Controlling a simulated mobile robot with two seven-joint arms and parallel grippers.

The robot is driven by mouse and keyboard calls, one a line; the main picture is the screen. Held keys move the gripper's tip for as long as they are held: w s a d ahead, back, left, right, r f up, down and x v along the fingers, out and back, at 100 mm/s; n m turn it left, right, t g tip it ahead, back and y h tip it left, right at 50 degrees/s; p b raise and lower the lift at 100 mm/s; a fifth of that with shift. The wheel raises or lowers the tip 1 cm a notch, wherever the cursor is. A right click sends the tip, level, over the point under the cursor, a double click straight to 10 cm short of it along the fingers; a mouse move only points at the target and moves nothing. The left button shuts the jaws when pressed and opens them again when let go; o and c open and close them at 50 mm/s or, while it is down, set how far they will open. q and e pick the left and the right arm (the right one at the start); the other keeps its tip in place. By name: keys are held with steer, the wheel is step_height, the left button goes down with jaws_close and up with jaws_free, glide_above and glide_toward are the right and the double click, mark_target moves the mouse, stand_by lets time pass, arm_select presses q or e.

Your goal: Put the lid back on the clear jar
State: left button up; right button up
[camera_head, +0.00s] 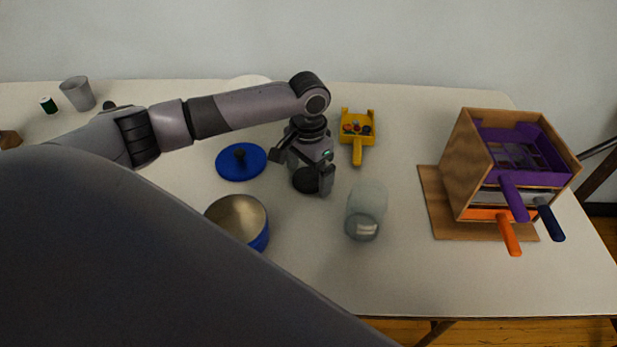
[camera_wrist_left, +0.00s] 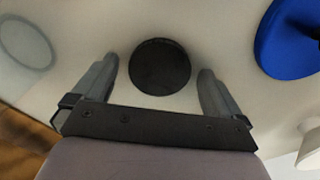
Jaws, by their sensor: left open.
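The clear jar (camera_head: 366,210) stands on the table, right of my left gripper; its round outline also shows at the upper left of the left wrist view (camera_wrist_left: 25,43). A round black disc (camera_head: 305,181), which looks like the jar's lid, lies below my left gripper. My left gripper (camera_head: 304,174) points down and is open. In the left wrist view the black disc (camera_wrist_left: 160,66) sits between the two spread fingers (camera_wrist_left: 157,65), with a gap on each side. Whether the fingertips are level with the disc is hard to tell. My right gripper is not in view.
A blue lid with a black knob (camera_head: 241,162) and a blue pot (camera_head: 238,217) are left of the gripper. A yellow tray with a handle (camera_head: 357,139) is behind. A wooden box with coloured drawers (camera_head: 510,165) is right. The table front right is clear.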

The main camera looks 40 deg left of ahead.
mark_target(309, 177)
arm_select(q)
steer(key=shift+c, duration=0.3)
steer(key=c, duration=1)
step_height(309, 177, up, 20)
steer(key=shift+r+p, duration=0.1)
steer(key=shift+p, duration=1.1)
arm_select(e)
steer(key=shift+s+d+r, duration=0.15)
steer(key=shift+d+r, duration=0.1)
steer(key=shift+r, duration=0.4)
